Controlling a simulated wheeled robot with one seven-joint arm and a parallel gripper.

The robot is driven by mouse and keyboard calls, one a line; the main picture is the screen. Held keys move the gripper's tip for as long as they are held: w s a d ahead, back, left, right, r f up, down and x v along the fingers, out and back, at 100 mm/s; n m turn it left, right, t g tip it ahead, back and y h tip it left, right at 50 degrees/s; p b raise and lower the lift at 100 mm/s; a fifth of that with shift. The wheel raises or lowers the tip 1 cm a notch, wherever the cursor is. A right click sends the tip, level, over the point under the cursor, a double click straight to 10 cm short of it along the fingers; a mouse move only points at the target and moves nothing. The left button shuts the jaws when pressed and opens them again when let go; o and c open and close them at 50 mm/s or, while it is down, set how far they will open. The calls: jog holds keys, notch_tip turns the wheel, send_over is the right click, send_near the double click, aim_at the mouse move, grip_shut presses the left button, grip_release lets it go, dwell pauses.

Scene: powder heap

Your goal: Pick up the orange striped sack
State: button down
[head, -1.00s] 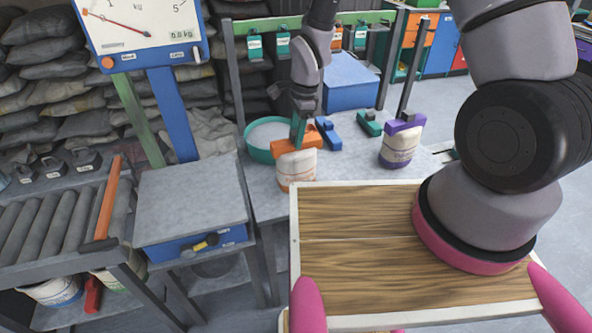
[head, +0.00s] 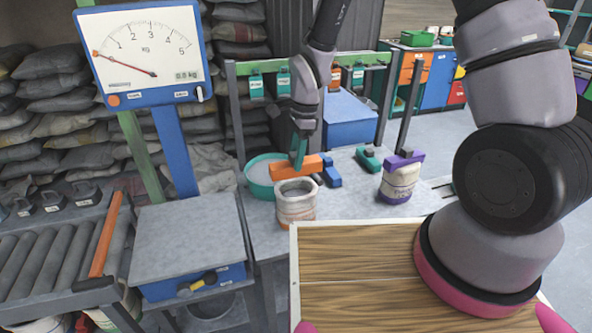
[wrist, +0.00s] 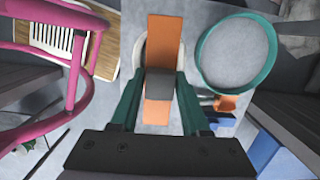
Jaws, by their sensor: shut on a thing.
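The orange striped sack (head: 296,207), pale with an orange band low down, stands on the grey worktable (head: 345,208) in the head view. Its top is open and shows a dark mouth. The pale sack rim (wrist: 139,58) shows partly behind the clip, which hides most of the sack. I cannot tell whether clip and rim touch.
A blue clip (head: 330,174) and a green clip (head: 368,159) lie to the right. The scale (head: 143,55) is at left.

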jog(key=shift+r, duration=2.4)
jog(key=shift+c, duration=1.6)
grip_release()
jog(key=shift+r, duration=0.1)
